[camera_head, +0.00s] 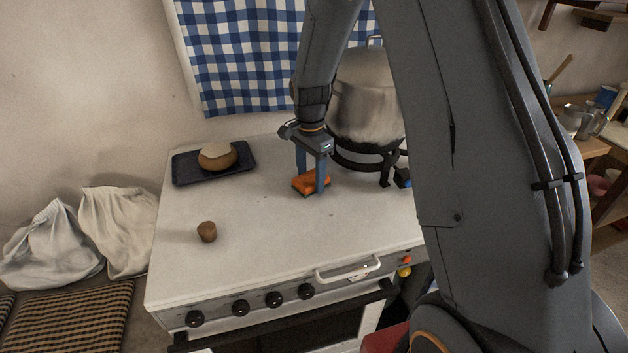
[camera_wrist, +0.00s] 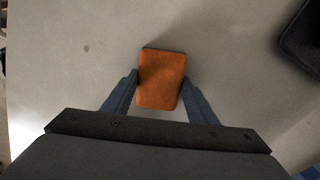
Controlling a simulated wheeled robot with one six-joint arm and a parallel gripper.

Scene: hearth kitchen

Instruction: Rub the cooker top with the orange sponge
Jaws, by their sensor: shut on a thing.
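The orange sponge (camera_head: 306,184) is at the middle right of the white cooker top (camera_head: 270,232), in front of the big pot. My gripper (camera_head: 312,182) points down and is shut on the sponge, one finger on each side. In the wrist view the orange sponge (camera_wrist: 162,78) lies between the two fingers of my gripper (camera_wrist: 160,92), with the pale cooker top (camera_wrist: 60,50) around it. The sponge is at or just above the surface; I cannot tell if it touches. My arm hides the right part of the cooker top.
A large metal pot (camera_head: 365,100) stands on a black ring stand (camera_head: 385,172) close behind my gripper. A dark tray (camera_head: 186,172) with a round loaf (camera_head: 217,156) is at the back left. A small brown cork-like piece (camera_head: 207,232) stands front left. The middle front is clear.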

